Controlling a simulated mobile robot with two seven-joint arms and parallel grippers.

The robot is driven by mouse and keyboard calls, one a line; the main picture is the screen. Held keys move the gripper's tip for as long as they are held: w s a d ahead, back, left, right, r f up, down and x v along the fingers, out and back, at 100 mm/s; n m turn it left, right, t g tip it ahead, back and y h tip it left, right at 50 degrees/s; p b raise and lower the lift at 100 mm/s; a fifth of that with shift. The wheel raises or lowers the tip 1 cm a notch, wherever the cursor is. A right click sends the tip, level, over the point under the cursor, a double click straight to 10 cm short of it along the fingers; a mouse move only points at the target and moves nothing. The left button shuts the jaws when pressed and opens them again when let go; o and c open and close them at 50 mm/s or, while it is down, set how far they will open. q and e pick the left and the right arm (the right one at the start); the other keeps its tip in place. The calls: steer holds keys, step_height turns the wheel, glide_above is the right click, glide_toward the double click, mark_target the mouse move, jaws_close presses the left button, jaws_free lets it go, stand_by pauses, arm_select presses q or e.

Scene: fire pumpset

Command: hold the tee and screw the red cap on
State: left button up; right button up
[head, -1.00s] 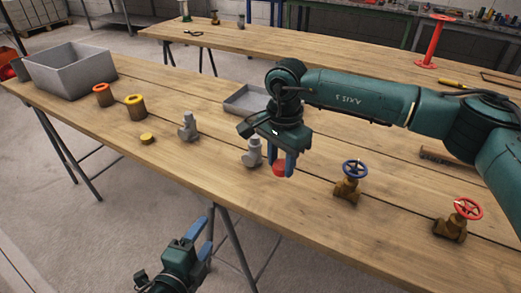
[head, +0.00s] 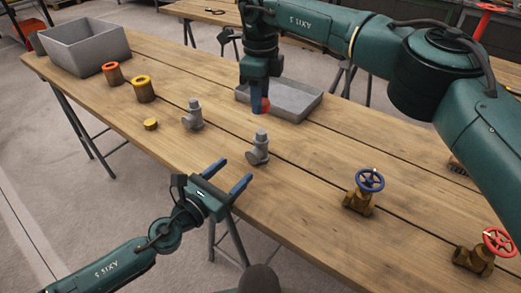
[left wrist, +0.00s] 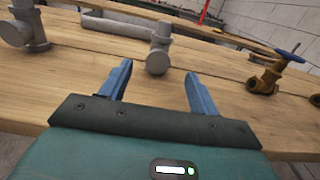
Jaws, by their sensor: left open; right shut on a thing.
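A grey pipe tee (head: 259,148) stands on the workbench; it also shows in the left wrist view (left wrist: 158,58), seen between my fingertips but beyond them. A second, similar grey tee (head: 192,116) stands to its left. My left gripper (head: 237,168) is open and empty at the bench's front edge, facing the nearer tee with a gap left. My right gripper (head: 259,98) is shut on the red cap (head: 265,104). It holds the cap behind the nearer tee, by the grey tray. The fingers partly hide the cap.
A yellow cap (head: 151,124) lies left of the tees. Red-topped (head: 113,73) and yellow-topped (head: 143,88) brass fittings stand farther left, near a grey bin (head: 85,50). A shallow tray (head: 290,103) lies behind. Blue-wheel (head: 363,192) and red-wheel (head: 480,255) valves stand right.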

mark_target(256, 149)
arm_select(q)
steer(key=x, duration=1.1)
steer(key=shift+r, duration=0.1)
steer(key=shift+w+d, duration=0.35)
steer(key=shift+w, duration=0.1)
steer(key=shift+c, duration=0.3)
jaws_close()
